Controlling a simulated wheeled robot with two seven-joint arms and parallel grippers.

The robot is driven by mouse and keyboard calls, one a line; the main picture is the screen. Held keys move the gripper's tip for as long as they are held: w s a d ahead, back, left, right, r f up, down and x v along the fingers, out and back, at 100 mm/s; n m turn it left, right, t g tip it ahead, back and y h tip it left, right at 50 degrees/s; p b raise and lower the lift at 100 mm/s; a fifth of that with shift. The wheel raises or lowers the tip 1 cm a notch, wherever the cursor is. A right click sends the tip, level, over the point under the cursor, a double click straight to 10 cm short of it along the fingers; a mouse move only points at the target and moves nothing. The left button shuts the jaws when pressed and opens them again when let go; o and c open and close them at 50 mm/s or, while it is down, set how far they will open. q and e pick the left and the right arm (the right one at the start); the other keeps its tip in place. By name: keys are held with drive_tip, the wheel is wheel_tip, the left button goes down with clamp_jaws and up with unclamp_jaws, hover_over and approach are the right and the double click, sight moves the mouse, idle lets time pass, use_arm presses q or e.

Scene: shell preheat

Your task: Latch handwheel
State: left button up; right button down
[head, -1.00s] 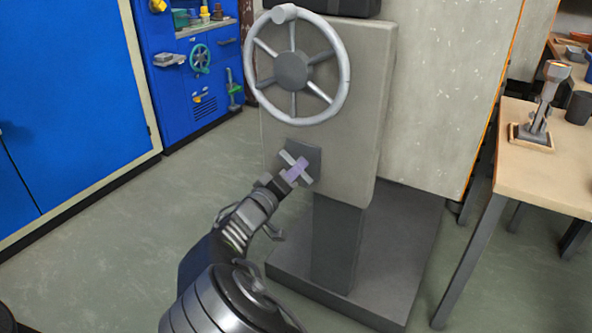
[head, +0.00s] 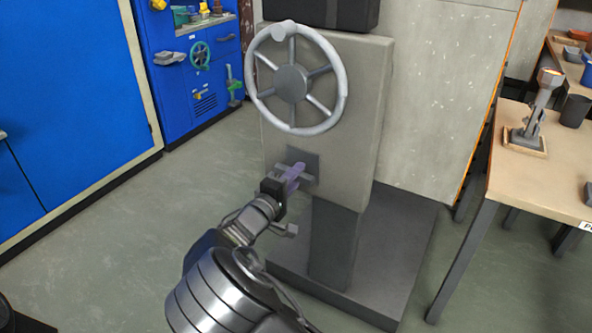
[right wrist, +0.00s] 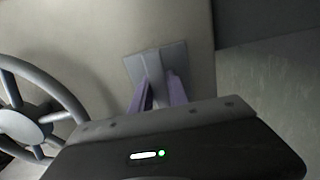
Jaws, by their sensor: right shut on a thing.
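The grey handwheel (head: 291,84) with its spokes and rim knob is mounted on the upper face of a pale grey stand (head: 345,120). Below it is a dark square plate (head: 311,160) with a small grey cross-shaped latch handle (head: 309,179). My right gripper (head: 291,178) is shut on this handle and hides part of it. In the right wrist view, the purple fingers (right wrist: 158,90) lie on either side of the grey handle, in front of the plate (right wrist: 150,60). Part of the handwheel (right wrist: 30,120) shows at the left there. My left gripper is not in view.
The stand rises from a dark floor base (head: 385,265). A wooden table (head: 555,180) with a grey tool on a small tray stands at the right. Blue cabinets (head: 75,80) stand at the left. Green-grey floor (head: 110,250) between is clear.

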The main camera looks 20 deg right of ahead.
drive_tip(key=shift+n, duration=0.3)
drive_tip(key=c, duration=1.3)
unclamp_jaws()
drive_tip(key=p+v, duration=0.2)
drive_tip(key=v, duration=0.6)
